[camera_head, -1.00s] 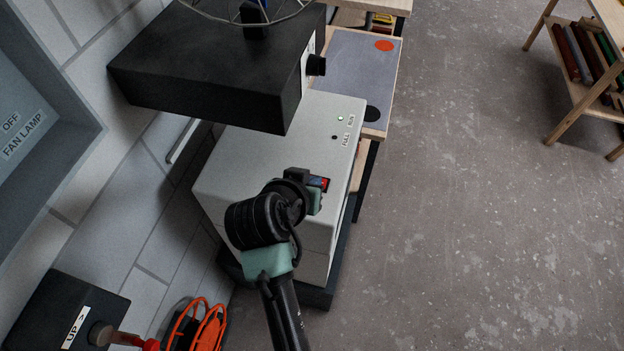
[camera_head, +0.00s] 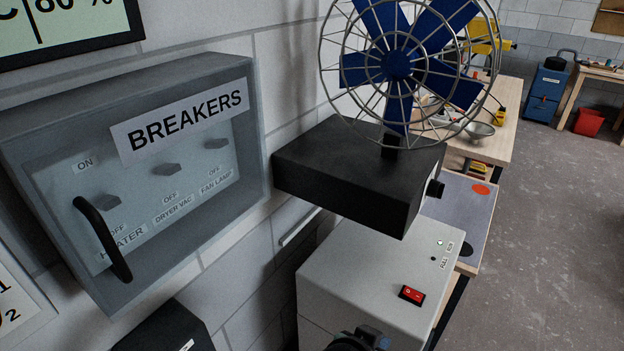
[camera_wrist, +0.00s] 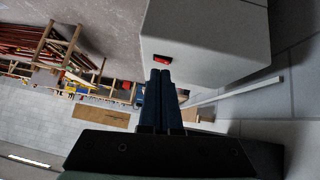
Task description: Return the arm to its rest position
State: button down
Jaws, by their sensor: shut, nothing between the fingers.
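My gripper (camera_wrist: 161,72) shows in the wrist view with its two dark fingers shut together and nothing between them. Its tips are close to the pale box in that view, below a red switch (camera_wrist: 162,59); I cannot tell the exact gap. In the head view only a dark part of my arm shows at the bottom edge, in front of the white box (camera_head: 345,275). The fingers are hidden there. The box has a red rocker switch (camera_head: 412,295) on top.
A black fan base (camera_head: 350,175) with a caged blue fan (camera_head: 397,64) stands beyond the white box. A grey breaker cabinet (camera_head: 150,180) with a black handle is on the left wall. A workbench (camera_head: 505,110) stands behind. Floor on the right (camera_head: 560,230) is clear.

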jog(key=w+a+r+n+t+y+b, duration=0.15)
jog(key=r+t, duration=0.25)
jog(key=r, duration=0.5)
jog(key=w+a+r+t+b, duration=0.1)
jog(key=w+a+r+t, duration=0.2)
jog(key=r, duration=0.6)
jog(key=w+a+r+n+t+y+b, duration=0.15)
jog(key=r+t, duration=0.25)
jog(key=r, duration=0.5)
jog(key=s+a+r+n+t+y, duration=0.1)
jog(key=s+a+r+t, duration=0.1)
jog(key=r, duration=0.5)
jog(key=s+a+r+n+t+y+b, duration=0.1)
jog(key=s+r+t, duration=0.3)
jog(key=s+r, duration=0.3)
jog(key=s+a+r+n+t+y+b, duration=0.1)
jog(key=s+a+r+t, duration=0.1)
jog(key=r, duration=0.7)
jog(key=s+t, duration=0.1)
jog(key=s, duration=0.1)
jog(key=shift+s+a+t, duration=0.3)
jog(key=shift+s+a, duration=0.05)
